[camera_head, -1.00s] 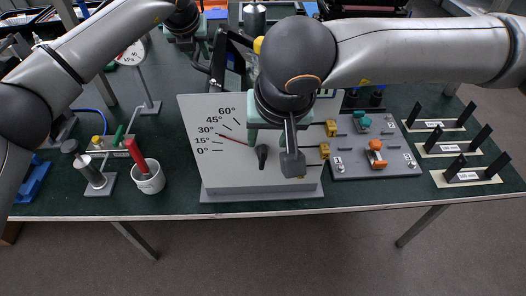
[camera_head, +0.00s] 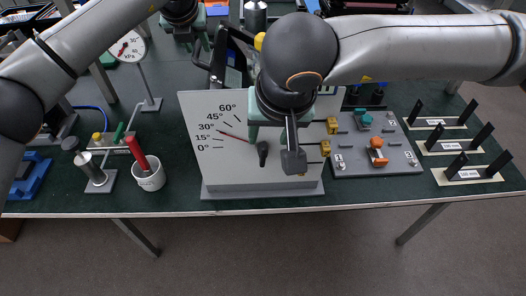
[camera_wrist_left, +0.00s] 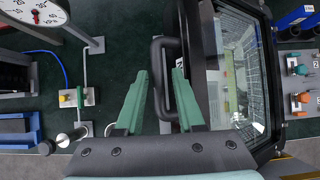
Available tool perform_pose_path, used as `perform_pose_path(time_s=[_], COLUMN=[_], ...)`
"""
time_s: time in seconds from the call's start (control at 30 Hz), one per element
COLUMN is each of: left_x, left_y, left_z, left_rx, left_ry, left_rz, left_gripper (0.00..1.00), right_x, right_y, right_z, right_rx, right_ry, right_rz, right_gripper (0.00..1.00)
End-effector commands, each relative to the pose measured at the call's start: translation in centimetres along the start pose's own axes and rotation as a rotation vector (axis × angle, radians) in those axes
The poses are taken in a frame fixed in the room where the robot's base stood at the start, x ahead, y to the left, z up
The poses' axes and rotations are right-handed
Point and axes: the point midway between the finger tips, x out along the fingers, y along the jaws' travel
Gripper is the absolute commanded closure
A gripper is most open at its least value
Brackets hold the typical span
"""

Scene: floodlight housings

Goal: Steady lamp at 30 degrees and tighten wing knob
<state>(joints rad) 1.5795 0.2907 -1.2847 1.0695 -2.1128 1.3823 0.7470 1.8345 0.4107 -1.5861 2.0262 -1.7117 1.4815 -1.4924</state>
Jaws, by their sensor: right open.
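The grey dial board (camera_head: 225,172) carries angle marks from 0° to 60°. Its red pointer (camera_head: 232,136) lies close to the 30° mark. The dark wing knob (camera_head: 262,154) sticks out of the board at the pointer's inner end. The black-framed lamp (camera_head: 236,58) stands behind the board, partly hidden; its glass front (camera_wrist_left: 235,75) shows in the left wrist view. My left gripper (camera_wrist_left: 160,78) is open, its green fingers on either side of the lamp's black handle (camera_wrist_left: 158,55); contact is unclear.
A white cup (camera_head: 150,178) with a red-handled tool, a dial gauge (camera_head: 130,46) on a stand and a grey cylinder (camera_head: 92,170) are on the left. A grey plate with coloured knobs (camera_head: 378,160) and black racks (camera_head: 466,174) are on the right.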

Motion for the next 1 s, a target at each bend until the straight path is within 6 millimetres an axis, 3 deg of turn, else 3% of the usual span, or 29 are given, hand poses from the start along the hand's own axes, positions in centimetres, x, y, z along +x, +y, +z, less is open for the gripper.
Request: perform_pose_path(time_s=[1.0], left_x=[-5.0], left_y=[0.1], left_z=[0.0], left_rx=[-0.002], left_ry=[0.000], left_rz=[0.001], left_gripper=[0.62], right_x=[0.3], right_y=[0.0], right_z=[0.1], right_rx=[0.000], right_ry=[0.000], right_rz=[0.000], right_gripper=[0.48])
